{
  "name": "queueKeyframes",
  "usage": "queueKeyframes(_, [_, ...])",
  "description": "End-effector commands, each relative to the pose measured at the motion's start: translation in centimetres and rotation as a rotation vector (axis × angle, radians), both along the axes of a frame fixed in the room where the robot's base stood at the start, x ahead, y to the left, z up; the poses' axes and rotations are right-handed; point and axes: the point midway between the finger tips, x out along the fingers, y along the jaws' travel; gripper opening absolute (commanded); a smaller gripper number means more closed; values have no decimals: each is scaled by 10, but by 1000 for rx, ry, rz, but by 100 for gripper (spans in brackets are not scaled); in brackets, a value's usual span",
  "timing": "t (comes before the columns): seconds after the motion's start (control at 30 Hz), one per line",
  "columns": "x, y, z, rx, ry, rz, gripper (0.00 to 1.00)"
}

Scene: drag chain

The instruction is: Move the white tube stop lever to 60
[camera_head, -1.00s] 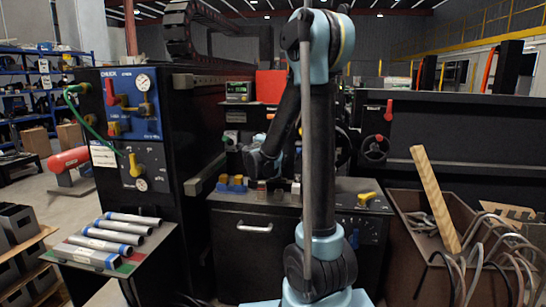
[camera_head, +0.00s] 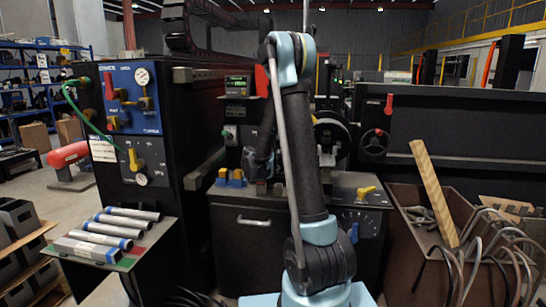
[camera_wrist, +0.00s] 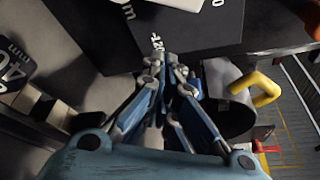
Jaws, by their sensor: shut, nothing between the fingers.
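In the wrist view, a pale white piece (camera_wrist: 155,18), possibly the tube stop lever, shows at the top just beyond my fingertips. It is partly cut off by the frame edge. It lies by dark blocks (camera_wrist: 205,25) with white lettering. A block with "40 mm" (camera_wrist: 14,66) is at the left edge. My gripper (camera_wrist: 163,68) is shut and empty, its tips close to the lettered block; I cannot tell whether they touch. In the head view my arm hides most of the work area, and I cannot make out the lever there.
A yellow handle (camera_wrist: 256,90) is right of my gripper in the wrist view. In the head view, yellow and blue blocks (camera_head: 230,178) sit on the bench. Tubes (camera_head: 110,233) lie on a side table at left. A brown bin (camera_head: 415,245) is at right.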

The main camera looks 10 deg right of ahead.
Motion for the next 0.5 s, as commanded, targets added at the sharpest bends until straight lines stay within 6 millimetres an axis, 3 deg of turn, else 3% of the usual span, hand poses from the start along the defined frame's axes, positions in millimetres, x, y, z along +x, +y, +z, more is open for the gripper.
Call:
queueKeyframes(0.23, [28,-21,-6,-1,0,-3,0])
queueKeyframes(0.5, [35,8,10,-1,0,1,0])
